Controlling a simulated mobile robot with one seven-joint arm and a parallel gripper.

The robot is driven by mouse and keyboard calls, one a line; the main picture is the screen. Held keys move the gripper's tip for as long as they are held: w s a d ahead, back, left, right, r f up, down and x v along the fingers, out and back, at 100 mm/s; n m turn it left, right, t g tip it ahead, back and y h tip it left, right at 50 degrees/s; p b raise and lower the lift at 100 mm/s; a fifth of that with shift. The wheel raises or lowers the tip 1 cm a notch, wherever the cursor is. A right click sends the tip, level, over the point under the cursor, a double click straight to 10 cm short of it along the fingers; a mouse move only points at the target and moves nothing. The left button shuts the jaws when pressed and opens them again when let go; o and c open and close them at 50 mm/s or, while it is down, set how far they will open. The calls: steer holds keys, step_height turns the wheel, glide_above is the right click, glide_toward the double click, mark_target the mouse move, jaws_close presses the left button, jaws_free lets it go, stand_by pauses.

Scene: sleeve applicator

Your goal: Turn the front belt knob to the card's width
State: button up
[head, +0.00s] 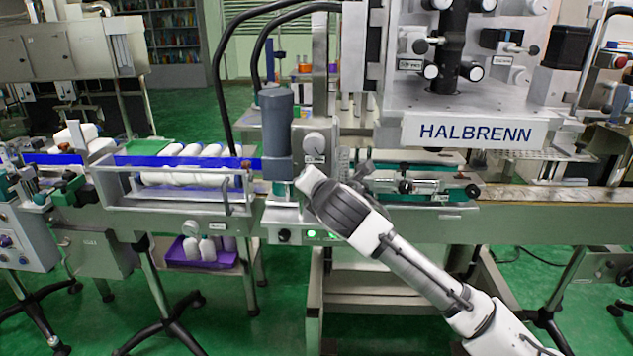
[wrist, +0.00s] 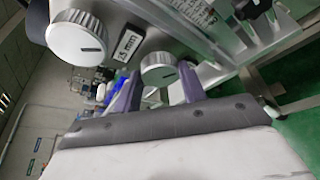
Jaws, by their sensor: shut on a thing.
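A small silver knob (wrist: 157,70) with a dark pointer line sits between the two fingers of my gripper (wrist: 159,78) in the wrist view. The fingers are shut on its sides. A similar knob (head: 315,143) shows above my gripper in the head view. I cannot make out a width card.
The grey motor (head: 277,130) stands just left of my gripper. A conveyor with white bottles (head: 190,165) runs to the left. The HALBRENN head (head: 475,131) overhangs at the right. A black star-shaped handle (wrist: 250,10) is at the upper right of the wrist view.

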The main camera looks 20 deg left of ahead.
stand_by(0.4)
steer(key=o, duration=1)
steer(key=b+v, duration=0.1)
steer(key=v, duration=1.2)
steer(key=shift+s+d+r+b, duration=0.1)
steer(key=shift+s+r+b, duration=0.05)
steer(key=shift+s+b, duration=0.2)
